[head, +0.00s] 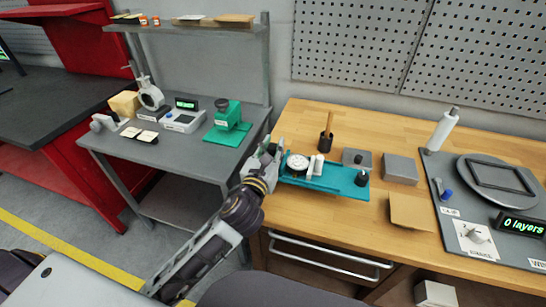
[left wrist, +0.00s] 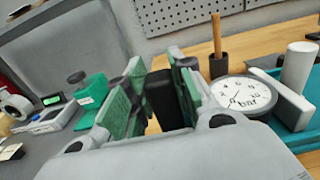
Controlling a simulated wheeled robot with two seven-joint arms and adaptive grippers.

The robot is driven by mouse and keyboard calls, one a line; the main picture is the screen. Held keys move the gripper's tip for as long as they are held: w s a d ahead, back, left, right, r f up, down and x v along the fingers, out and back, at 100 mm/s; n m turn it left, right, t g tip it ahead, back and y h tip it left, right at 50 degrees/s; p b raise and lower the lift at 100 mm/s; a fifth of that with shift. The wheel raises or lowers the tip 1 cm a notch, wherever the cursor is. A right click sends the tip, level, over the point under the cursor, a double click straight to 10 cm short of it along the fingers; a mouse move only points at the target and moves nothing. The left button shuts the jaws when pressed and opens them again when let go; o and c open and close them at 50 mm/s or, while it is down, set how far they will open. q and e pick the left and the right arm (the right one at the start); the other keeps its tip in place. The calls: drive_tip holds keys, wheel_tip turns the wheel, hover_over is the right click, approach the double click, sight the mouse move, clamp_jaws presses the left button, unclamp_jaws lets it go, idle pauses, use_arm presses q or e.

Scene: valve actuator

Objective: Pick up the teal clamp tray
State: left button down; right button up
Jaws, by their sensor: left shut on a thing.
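The teal clamp tray (head: 338,180) is at the left part of the wooden workbench. It carries a round white dial gauge (head: 297,163), white cylindrical parts (head: 316,165) and a black knob (head: 361,179) at its right end. My left gripper (head: 272,158) is at the tray's left end. In the left wrist view, its green-padded fingers (left wrist: 158,98) are shut on a dark upright post (left wrist: 160,96), which appears to be the tray's handle. The tray also shows there (left wrist: 297,140), beside the gauge (left wrist: 243,96). Whether the tray touches the bench is unclear. My right gripper is out of view.
A black cup with a wooden-handled tool (head: 326,140) and grey blocks (head: 400,168) stand behind the tray. A tan sheet (head: 409,211) lies to its right. A grey side table (head: 160,155) at left holds a green clamp fixture (head: 228,122) and instruments.

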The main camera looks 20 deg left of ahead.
use_arm(q)
drive_tip(key=shift+r, duration=0.9)
wheel_tip(320, 180, down, 6)
drive_tip(key=shift+r, duration=0.25)
drive_tip(key=shift+f, duration=1)
drive_tip(key=shift+f, duration=1.5)
idle(1.3)
